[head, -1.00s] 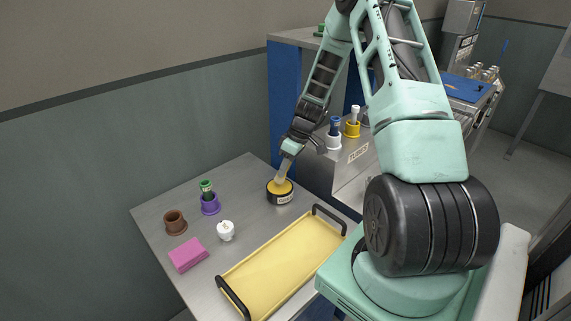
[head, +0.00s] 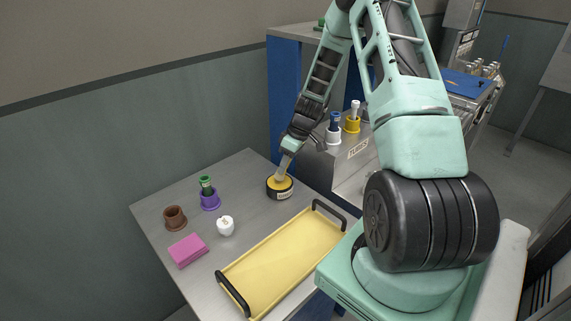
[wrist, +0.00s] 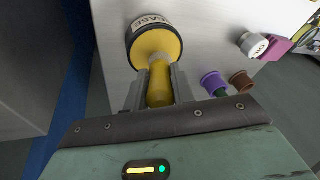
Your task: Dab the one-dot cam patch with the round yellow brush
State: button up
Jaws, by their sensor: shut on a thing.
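My gripper (wrist: 160,90) is shut on the yellow handle of the round yellow brush (wrist: 158,85). In the head view my gripper (head: 287,158) is above a black tin (head: 284,194) with a yellow top, near the table's back right edge. The brush (head: 282,177) points down into this tin. In the wrist view the black tin (wrist: 139,24) has a pale label, partly readable as "EASE", and the brush head meets its yellow contents. I cannot make out the one-dot cam patch in either view.
A white pot (head: 225,226), a purple holder (head: 210,202), a brown cup (head: 174,218) and a pink block (head: 188,250) stand left. White (head: 333,138) and yellow (head: 352,126) holders stand behind, on the machine.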

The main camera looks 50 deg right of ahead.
jog(key=shift+f+b, duration=0.65)
dwell(1.8)
jog(key=shift+r, duration=0.1)
jog(key=shift+r+p, duration=2.05)
jog(key=shift+r, duration=1.45)
